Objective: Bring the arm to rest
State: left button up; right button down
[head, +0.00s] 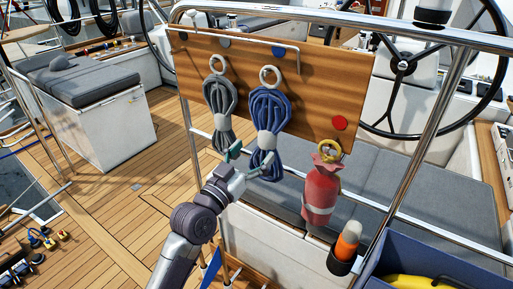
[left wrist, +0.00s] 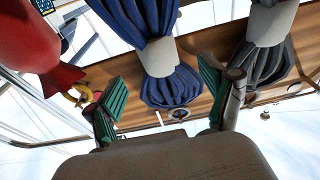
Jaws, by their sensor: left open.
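My left gripper (head: 250,160) is raised in front of the hanging board (head: 330,80), by the lower end of a blue rope coil (head: 268,108). In the left wrist view its green-padded fingers (left wrist: 162,100) are spread wide. The blue coil (left wrist: 172,86) shows between and beyond them, with visible gaps on both sides, so nothing is gripped. The blue coil hangs by a pale ring on the board. A grey rope coil (head: 221,105) hangs to its left; it also shows in the left wrist view (left wrist: 268,50). My right gripper is in neither view.
A red bag (head: 321,190) hangs by a yellow ring at the board's lower right. An orange-topped item in a dark holder (head: 341,262) and a blue bin (head: 440,262) are at lower right. A steel rail (head: 420,150) runs beside the board. Open teak deck (head: 150,180) lies left.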

pick_arm(q)
jog(key=v, duration=1)
jog(key=w+a+f+n+g+y, duration=0.1)
jog(key=a+f+y, duration=0.1)
jog(key=f, duration=0.7)
jog(key=w+a+f+n+g+y, duration=0.1)
jog(key=w+a+f+y, duration=0.1)
jog(key=f, duration=0.8)
jog(key=s+a+f+n+g+y, duration=0.1)
jog(key=s+a+f+g+y, duration=0.15)
jog(key=f, duration=0.85)
jog(key=s+a+f+n+g+y, duration=0.1)
jog(key=s+a+f+g, duration=0.2)
jog(key=f, duration=0.7)
jog(key=s+a+f+g+y, duration=0.2)
jog(key=s+a+f+g, duration=0.15)
jog(key=s+f, duration=1.45)
jog(key=s+a+f+g, duration=0.1)
jog(key=s+f, duration=0.2)
jog(key=s, duration=0.5)
jog(key=s+a+f+g+y, duration=0.1)
jog(key=s+f+g, duration=0.1)
jog(key=s, duration=0.6)
jog(key=s+a+f+g, duration=0.1)
jog(key=s+a+f, duration=0.1)
jog(key=s, duration=0.5)
jog(key=shift+s+f+g+y, duration=0.3)
jog(key=shift+s+f+y, duration=0.1)
jog(key=shift+f, duration=0.45)
